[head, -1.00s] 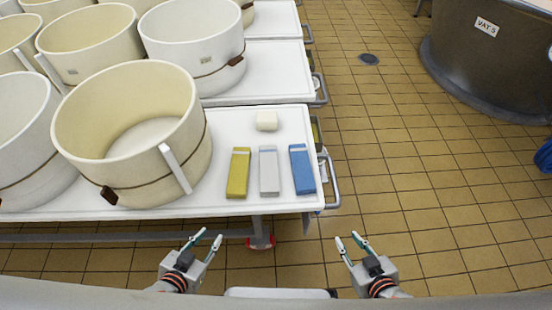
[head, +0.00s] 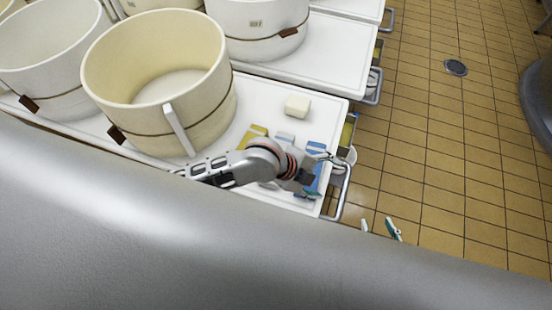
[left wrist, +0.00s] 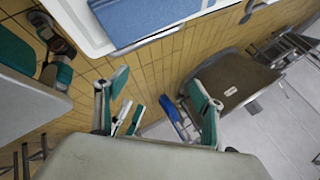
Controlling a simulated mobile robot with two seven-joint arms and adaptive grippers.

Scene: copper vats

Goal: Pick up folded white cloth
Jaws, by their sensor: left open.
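The folded white cloth (head: 284,138) lies on the white cart top between a yellow cloth (head: 256,132) and a blue cloth (head: 315,148). My left arm crosses over it and hides most of it. My left gripper (head: 318,175) is open and empty, over or beside the blue cloth, to the right of the white cloth. In the left wrist view the open fingers (left wrist: 158,112) have nothing between them. The blue cloth (left wrist: 145,18) shows at the top there; I cannot make out the white cloth. My right gripper (head: 380,228) is open and empty past the cart's front right corner.
A cream block (head: 298,105) sits behind the cloths. A large cream tub (head: 160,85) with a brown band stands to their left. A metal handle (head: 343,195) sticks out at the cart's right edge. Tiled floor (head: 440,150) is clear to the right.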

